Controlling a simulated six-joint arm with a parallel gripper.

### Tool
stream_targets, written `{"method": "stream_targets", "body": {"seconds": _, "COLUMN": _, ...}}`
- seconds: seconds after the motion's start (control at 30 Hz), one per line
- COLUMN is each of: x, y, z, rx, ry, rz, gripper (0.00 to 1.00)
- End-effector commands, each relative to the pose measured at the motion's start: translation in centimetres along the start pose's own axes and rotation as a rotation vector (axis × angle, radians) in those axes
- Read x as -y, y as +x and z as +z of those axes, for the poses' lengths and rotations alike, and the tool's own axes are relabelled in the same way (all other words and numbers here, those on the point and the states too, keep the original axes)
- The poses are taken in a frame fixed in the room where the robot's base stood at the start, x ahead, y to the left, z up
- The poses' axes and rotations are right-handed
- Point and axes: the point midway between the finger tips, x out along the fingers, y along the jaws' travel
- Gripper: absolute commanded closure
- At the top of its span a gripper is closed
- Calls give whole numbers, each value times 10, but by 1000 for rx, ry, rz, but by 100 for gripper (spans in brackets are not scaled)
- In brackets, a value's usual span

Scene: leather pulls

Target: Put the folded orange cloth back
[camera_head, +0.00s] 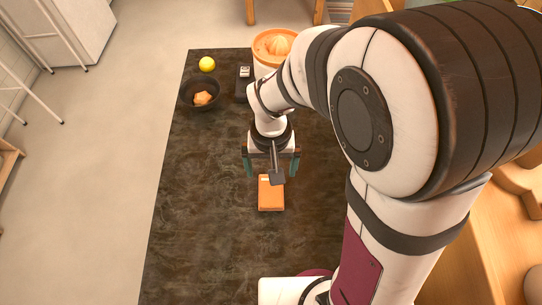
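The folded orange cloth (270,199) lies flat as a small rectangular block on the dark countertop (200,220), with a small white mark near its far edge. My gripper (272,172) is just beyond the cloth in the picture and points down. Its two teal fingers are spread wide apart, to the left and right of the cloth's far end. A dark grey part of my gripper hangs between them and covers some of the cloth's far right corner. I cannot tell how high the fingers are above the countertop. Nothing shows held between them.
A dark bowl (190,101) with a tan piece in it stands at the far left, near a yellow lemon (207,64). An orange-topped juicer (272,45) and a small dark item (243,90) stand at the far end. The counter left of the cloth is clear.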

Motion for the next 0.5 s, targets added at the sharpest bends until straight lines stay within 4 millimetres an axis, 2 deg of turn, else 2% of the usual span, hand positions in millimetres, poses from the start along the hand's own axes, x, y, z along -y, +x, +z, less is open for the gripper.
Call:
{"method": "stream_targets", "body": {"seconds": 0.1, "x": -2, "y": -14, "z": 1, "rx": -1, "ry": 8, "rz": -2, "gripper": 0}}
{"method": "stream_targets", "body": {"seconds": 0.17, "x": -11, "y": -28, "z": 9, "rx": -1, "ry": 46, "rz": -9, "gripper": 0}}
{"method": "stream_targets", "body": {"seconds": 0.27, "x": -38, "y": -65, "z": 45, "rx": 12, "ry": 183, "rz": -40, "gripper": 0}}
{"method": "stream_targets", "body": {"seconds": 0.33, "x": -53, "y": -85, "z": 79, "rx": 26, "ry": 289, "rz": -71, "gripper": 0}}
{"method": "stream_targets", "body": {"seconds": 0.4, "x": -61, "y": -98, "z": 111, "rx": 38, "ry": 379, "rz": -103, "gripper": 0}}
{"method": "stream_targets", "body": {"seconds": 0.5, "x": -63, "y": -105, "z": 140, "rx": 53, "ry": 459, "rz": -139, "gripper": 0}}
